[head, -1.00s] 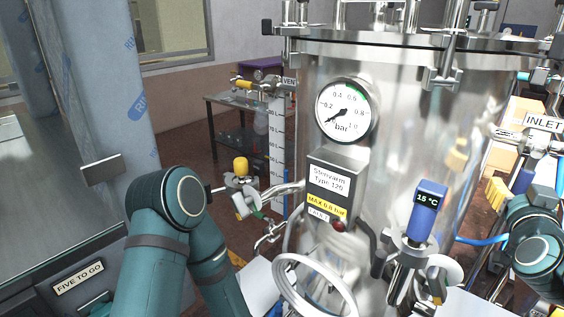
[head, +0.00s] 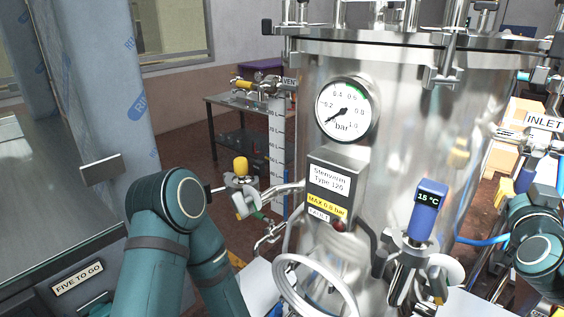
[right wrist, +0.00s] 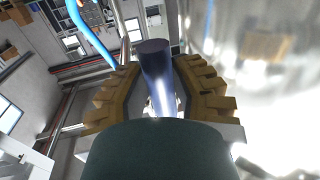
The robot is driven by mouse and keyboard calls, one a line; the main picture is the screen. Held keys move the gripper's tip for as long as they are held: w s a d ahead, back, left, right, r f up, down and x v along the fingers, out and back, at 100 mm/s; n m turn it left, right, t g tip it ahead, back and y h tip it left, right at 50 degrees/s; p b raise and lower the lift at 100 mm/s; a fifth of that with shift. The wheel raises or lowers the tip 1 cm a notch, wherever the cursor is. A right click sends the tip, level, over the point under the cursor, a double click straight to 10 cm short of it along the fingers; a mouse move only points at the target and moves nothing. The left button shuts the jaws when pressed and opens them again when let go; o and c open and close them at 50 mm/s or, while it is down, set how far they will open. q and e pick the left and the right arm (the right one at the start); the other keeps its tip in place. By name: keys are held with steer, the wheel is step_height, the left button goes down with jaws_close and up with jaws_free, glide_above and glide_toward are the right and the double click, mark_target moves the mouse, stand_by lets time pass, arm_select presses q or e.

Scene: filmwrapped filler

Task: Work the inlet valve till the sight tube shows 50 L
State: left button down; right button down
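The inlet valve with its INLET tag (head: 543,123) is at the right of the tank. Its blue handle (head: 524,180) points down and also shows in the right wrist view (right wrist: 158,75). My right gripper (head: 514,187) has its yellow fingers on both sides of this handle; in the right wrist view the fingers (right wrist: 158,80) look closed onto it. The sight tube with its white litre scale (head: 277,150) stands upright left of the tank; its level is too small to read. My left arm enters at lower left, its gripper out of view.
The steel tank (head: 410,130) carries a pressure gauge (head: 346,109) with its needle near zero and a blue thermometer (head: 428,208) reading 15 °C. A yellow-capped fitting (head: 240,168) stands beside my left arm. A blue hose (head: 480,241) runs below the inlet.

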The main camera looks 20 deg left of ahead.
steer(key=shift+r+p, duration=0.15)
steer(key=shift+p, duration=0.4)
steer(key=shift+d, duration=0.1)
steer(key=shift+s+d+r+n+g+h+p, duration=0.15)
steer(key=shift+s+d+r+n+g+p, duration=0.2)
steer(key=shift+d+n+p, duration=0.75)
steer(key=shift+s+d+r+n+g+h+p, duration=0.1)
steer(key=shift+s+d+r+n+g+p, duration=0.3)
steer(key=shift+n+p, duration=1.05)
steer(key=shift+s+d+r+n+g+h+p, duration=0.15)
steer(key=shift+s+d+r+n+p, duration=0.2)
steer(key=shift+d+n+p, duration=0.95)
steer(key=shift+a+n, duration=0.2)
steer(key=shift+n, duration=0.05)
steer(key=shift+f+b, duration=0.1)
steer(key=shift+b, duration=0.2)
